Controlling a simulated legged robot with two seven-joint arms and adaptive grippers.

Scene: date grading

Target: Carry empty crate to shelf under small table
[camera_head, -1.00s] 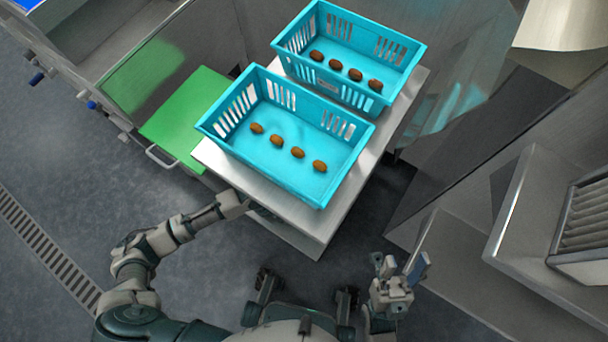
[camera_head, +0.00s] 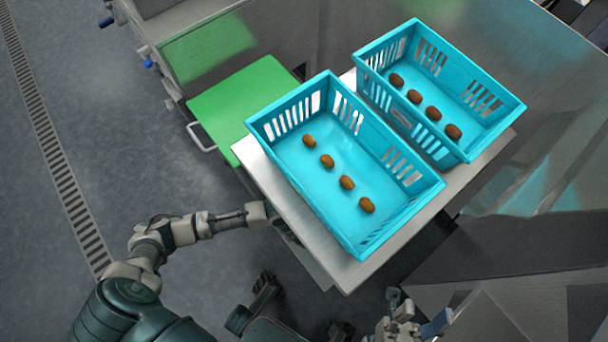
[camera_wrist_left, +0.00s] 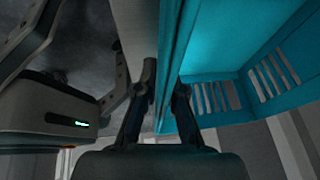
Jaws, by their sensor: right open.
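A teal crate (camera_wrist_left: 215,50) with a slotted end wall fills the upper right of the left wrist view; the part of its inside that shows holds nothing. My left gripper (camera_wrist_left: 160,105) has its two fingers on either side of this crate's wall edge; whether they press on it I cannot tell. In the head view my left arm reaches to the side of the small steel table (camera_head: 267,178), and the table hides the gripper and this crate. My right gripper (camera_head: 413,316) is open and empty, near the bottom edge, apart from the table.
Two teal crates stand side by side on the tabletop, a nearer one (camera_head: 418,198) and a farther one (camera_head: 513,112), each with several brown dates inside. A green panel with a handle (camera_head: 238,100) adjoins the table at left. Steel surfaces (camera_head: 530,290) lie at right. Floor at left is clear.

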